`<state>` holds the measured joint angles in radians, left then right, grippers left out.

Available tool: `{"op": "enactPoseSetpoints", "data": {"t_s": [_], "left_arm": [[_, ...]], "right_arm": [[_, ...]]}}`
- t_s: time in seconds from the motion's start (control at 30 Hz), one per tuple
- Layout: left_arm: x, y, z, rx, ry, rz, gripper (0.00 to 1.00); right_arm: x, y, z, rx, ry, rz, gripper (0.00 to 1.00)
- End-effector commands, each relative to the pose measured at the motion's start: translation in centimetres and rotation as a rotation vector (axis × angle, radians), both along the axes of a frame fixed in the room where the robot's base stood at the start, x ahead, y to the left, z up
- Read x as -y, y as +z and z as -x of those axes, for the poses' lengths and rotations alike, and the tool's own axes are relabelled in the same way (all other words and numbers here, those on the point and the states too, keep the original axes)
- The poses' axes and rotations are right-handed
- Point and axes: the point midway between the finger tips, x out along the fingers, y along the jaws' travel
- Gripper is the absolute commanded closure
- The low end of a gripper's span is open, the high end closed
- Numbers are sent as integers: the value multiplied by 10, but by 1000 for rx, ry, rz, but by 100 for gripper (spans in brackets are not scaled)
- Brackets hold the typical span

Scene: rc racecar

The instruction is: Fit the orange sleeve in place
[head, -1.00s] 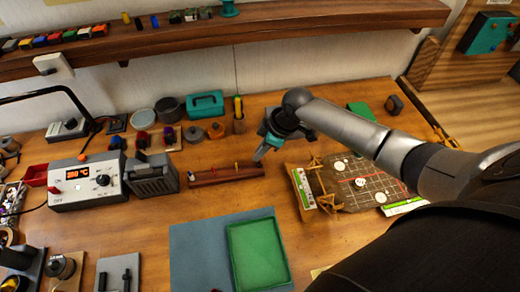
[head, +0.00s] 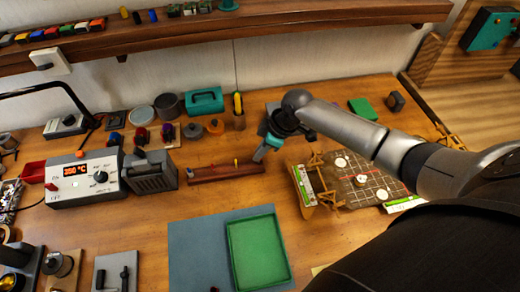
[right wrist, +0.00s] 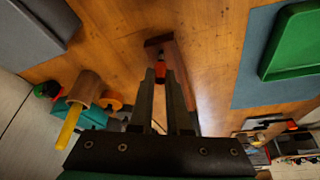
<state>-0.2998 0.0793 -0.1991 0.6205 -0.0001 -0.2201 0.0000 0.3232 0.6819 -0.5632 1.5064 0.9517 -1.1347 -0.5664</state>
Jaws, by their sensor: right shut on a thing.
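My right gripper (head: 259,153) is over the right end of a dark red-brown wooden bar (head: 212,175) lying on the table. In the right wrist view its two fingers (right wrist: 161,78) are shut on a small orange-red piece, the orange sleeve (right wrist: 160,69). The wooden bar (right wrist: 172,52) shows just behind the sleeve. I cannot tell whether the sleeve touches the bar. A small yellow piece (head: 236,162) and a small red piece (head: 188,172) stand on the bar in the head view. My left gripper is not in view.
A green tray (head: 287,270) lies on a blue-grey mat (head: 195,250) in front of the bar. A wooden cup (head: 239,122) with a yellow tool stands behind it. A soldering station (head: 85,178) is at left. A board with a small wooden frame (head: 312,185) lies at right.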

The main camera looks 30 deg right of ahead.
Motion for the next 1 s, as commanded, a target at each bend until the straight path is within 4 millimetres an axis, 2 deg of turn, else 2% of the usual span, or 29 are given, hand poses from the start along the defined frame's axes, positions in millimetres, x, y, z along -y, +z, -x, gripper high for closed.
{"op": "enactPoseSetpoints", "data": {"t_s": [0.8,1.0], "left_arm": [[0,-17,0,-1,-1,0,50],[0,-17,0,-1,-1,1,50]], "right_arm": [[0,-26,0,0,0,0,100],[0,-27,0,0,0,0,100]]}}
